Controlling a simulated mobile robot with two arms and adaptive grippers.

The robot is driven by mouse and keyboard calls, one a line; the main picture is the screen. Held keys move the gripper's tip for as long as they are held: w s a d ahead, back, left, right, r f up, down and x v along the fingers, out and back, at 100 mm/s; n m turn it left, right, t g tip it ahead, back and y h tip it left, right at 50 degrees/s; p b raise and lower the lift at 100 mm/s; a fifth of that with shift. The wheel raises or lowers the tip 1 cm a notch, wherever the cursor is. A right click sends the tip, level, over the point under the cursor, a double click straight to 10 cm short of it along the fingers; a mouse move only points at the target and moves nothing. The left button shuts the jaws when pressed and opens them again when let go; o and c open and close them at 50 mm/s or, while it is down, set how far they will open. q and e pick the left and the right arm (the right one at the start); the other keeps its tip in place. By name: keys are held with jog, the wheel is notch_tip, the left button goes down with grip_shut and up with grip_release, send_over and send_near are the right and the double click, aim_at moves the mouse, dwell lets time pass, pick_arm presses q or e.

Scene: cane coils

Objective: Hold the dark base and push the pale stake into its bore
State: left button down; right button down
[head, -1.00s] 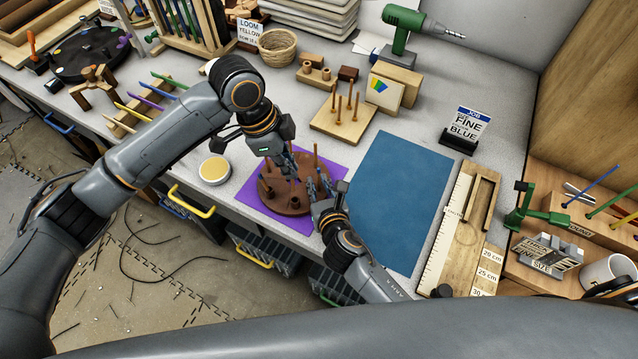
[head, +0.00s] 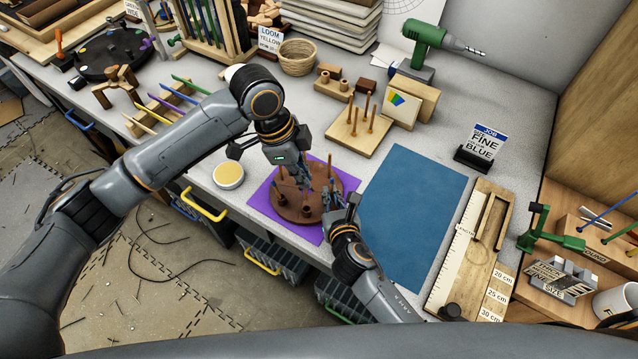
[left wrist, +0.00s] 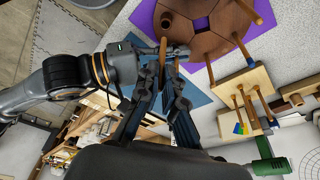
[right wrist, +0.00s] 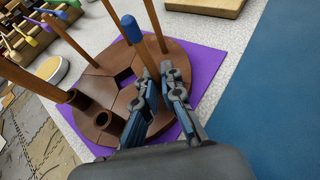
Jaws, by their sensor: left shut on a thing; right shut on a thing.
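The dark base (head: 293,212) is a round brown disc with several upright posts, flat on a purple mat (head: 258,205). Its raised socket (right wrist: 103,121) and a square opening show in the right wrist view. My left gripper (head: 304,183) is shut above the disc; in the left wrist view a slim tan stake (left wrist: 163,47) stands between its fingertips. My right gripper (head: 338,200) is shut at the disc's near right edge, with brown between its fingertips. A blue-tipped stake (right wrist: 131,28) rises just behind those fingers. The stake's lower end and exact contacts are hidden.
A blue mat (head: 415,215) lies clear to the right. A pegged board (head: 358,135) stands behind the base, and a round yellow-topped tin (head: 229,175) stands to its left. The bench's front edge is close to the base.

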pick_arm(q)
jog(key=shift+f, duration=1.8)
jog(key=shift+f, duration=1.9)
jog(key=c, duration=1.4)
grip_release()
jog(key=v, duration=1.2)
pick_arm(e)
jog(key=c, duration=1.4)
grip_release()
